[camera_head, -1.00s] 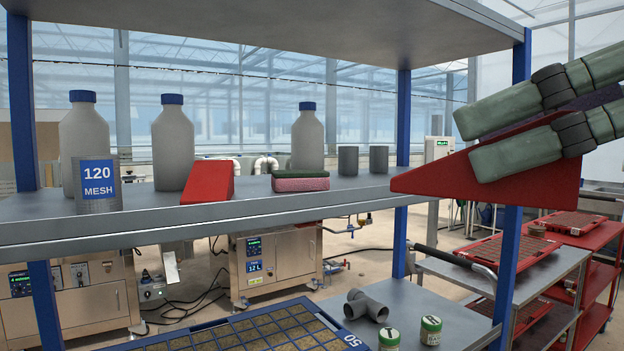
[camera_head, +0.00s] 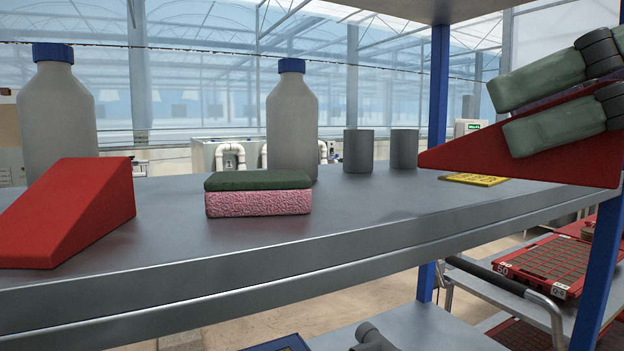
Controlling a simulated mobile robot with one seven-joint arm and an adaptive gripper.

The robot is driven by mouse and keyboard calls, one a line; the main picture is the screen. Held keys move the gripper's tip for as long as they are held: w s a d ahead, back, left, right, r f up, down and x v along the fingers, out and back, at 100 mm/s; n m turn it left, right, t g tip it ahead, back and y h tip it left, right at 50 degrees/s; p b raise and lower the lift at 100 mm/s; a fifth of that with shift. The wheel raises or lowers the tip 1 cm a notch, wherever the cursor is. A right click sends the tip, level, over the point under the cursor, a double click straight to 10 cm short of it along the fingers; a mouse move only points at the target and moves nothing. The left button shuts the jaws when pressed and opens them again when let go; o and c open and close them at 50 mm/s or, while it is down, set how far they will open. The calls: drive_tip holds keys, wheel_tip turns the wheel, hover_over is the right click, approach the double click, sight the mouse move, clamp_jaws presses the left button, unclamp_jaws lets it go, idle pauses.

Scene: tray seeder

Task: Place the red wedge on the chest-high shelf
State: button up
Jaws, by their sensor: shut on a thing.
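My gripper (camera_head: 565,112) comes in from the upper right with its green fingers shut on a red wedge (camera_head: 540,160). The held wedge is tilted, its thin end pointing left, in front of the right end of the grey metal shelf (camera_head: 330,235). I cannot tell the exact gap between it and the shelf. A second red wedge (camera_head: 70,212) stands on the shelf at the left. A pink and green sponge (camera_head: 258,195) lies on the shelf right of that wedge.
A bottle (camera_head: 58,115) and another bottle (camera_head: 292,120) stand at the back, with two grey cups (camera_head: 358,150) and a yellow plate (camera_head: 473,179).

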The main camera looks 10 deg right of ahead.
drive_tip(key=shift+w+r, duration=0.1)
drive_tip(key=shift+w, duration=0.25)
drive_tip(key=w+p, duration=0.1)
drive_tip(key=w, duration=0.4)
drive_tip(key=w+f+p, duration=0.1)
drive_tip(key=w+p, duration=0.1)
drive_tip(key=w, duration=0.3)
drive_tip(key=w+a+p, duration=0.1)
drive_tip(key=w, duration=0.3)
drive_tip(key=shift+w+a+f, duration=0.1)
drive_tip(key=shift+w+f, duration=0.1)
drive_tip(key=shift+w, duration=0.2)
drive_tip(key=shift+w+f, duration=0.1)
drive_tip(key=shift+w, duration=0.05)
drive_tip(key=shift+f+p, duration=0.7)
drive_tip(key=shift+f, duration=1.05)
drive_tip(key=shift+f, duration=0.1)
drive_tip(key=o, duration=1.4)
drive_tip(key=shift+c, duration=0.2)
drive_tip(key=b+v, duration=0.1)
drive_tip(key=v, duration=1.1)
drive_tip(key=shift+b, duration=0.4)
